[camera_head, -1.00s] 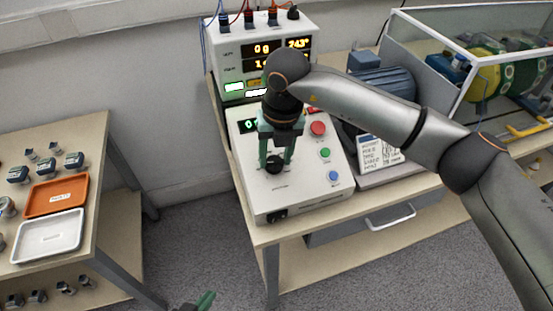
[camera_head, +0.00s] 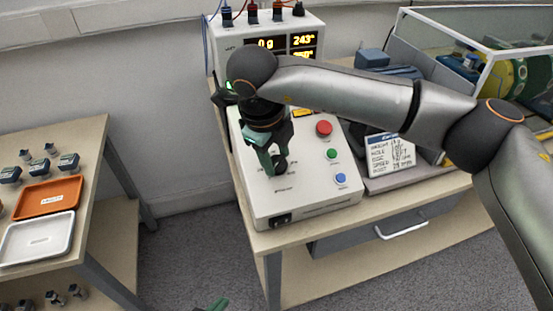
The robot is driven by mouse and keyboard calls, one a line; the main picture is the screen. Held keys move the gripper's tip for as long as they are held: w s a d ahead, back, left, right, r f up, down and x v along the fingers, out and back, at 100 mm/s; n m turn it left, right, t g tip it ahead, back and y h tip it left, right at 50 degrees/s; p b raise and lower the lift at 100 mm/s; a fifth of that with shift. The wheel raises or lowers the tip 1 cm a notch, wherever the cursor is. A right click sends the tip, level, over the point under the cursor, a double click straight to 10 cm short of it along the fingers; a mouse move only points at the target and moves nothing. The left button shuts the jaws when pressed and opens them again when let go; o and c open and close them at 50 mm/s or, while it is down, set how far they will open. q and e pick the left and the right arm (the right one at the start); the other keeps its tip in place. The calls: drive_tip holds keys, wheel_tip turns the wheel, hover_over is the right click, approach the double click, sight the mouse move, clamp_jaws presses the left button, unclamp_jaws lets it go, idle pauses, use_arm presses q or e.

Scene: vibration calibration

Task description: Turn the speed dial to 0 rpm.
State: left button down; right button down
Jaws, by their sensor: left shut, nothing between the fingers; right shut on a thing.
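The speed dial (camera_head: 280,167) is a small black knob on the sloped top of the white control box (camera_head: 318,196). My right gripper (camera_head: 275,164) reaches down from above and is shut on the dial, its green-grey fingers turned at an angle. The box's own display is hidden behind my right arm. The instrument (camera_head: 230,45) behind it shows "0 g" and "243°" in yellow. My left gripper (camera_head: 218,305) shows only as a green fingertip at the bottom edge, shut and empty, far from the box.
Red (camera_head: 324,128), green (camera_head: 331,153) and blue (camera_head: 340,178) buttons sit close right of the dial. A printed card (camera_head: 390,151) stands further right, before a clear-walled enclosure (camera_head: 480,50). A side table at left holds an orange tray (camera_head: 48,197) and a white tray (camera_head: 37,238).

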drive_tip(key=shift+n, duration=0.5)
drive_tip(key=shift+c, duration=1.7)
unclamp_jaws()
drive_tip(key=shift+r, duration=0.1)
